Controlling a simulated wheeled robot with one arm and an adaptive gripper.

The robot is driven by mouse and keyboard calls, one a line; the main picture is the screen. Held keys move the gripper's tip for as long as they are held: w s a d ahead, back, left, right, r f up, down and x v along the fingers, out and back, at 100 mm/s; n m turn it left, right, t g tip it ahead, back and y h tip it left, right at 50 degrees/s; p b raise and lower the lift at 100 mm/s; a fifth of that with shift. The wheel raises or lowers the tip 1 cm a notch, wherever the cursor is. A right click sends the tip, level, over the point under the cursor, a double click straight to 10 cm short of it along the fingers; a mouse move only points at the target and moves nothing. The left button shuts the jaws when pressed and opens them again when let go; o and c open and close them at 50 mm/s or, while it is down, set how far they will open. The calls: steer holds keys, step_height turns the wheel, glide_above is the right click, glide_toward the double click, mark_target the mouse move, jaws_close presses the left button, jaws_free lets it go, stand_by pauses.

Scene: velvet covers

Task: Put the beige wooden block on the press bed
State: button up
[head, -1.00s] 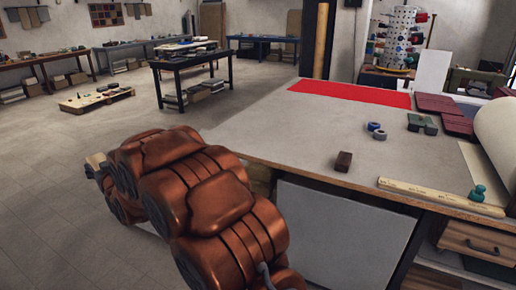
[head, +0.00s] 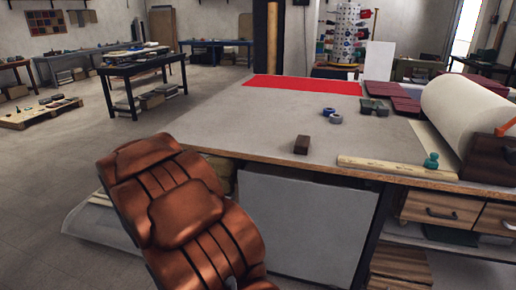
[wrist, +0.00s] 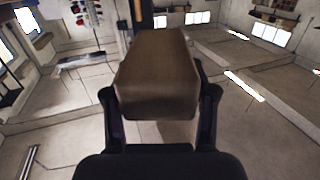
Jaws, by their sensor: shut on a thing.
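My gripper (wrist: 160,118) is shut on a wooden block (wrist: 155,75), which fills the middle of the wrist view between the two black fingers. The block looks brownish beige in shade. It is held clear of any surface, with floor and walls showing far behind it. In the head view my copper-coloured arm hides the gripper and the block. I cannot make out a press bed in either view.
A large worktable (head: 240,125) stands ahead on the right. On it are a dark brown block (head: 302,144), a red cloth (head: 300,85), tape rolls (head: 332,115), a wooden ruler (head: 395,168) and a white roll (head: 465,110). Open floor (head: 50,170) lies to the left.

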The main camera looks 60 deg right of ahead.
steer(key=s+d+f+m+g+h+b, duration=0.1)
steer(key=s+d+m+g, duration=0.1)
steer(key=s, duration=0.3)
steer(key=s+d+f+m+g+h+b, duration=0.1)
steer(key=s+d+f+g, duration=0.1)
steer(key=s+d, duration=0.3)
steer(key=shift+s+f+m+g, duration=0.25)
steer(key=shift+s+m+g, duration=0.15)
steer(key=shift+s+g, duration=0.25)
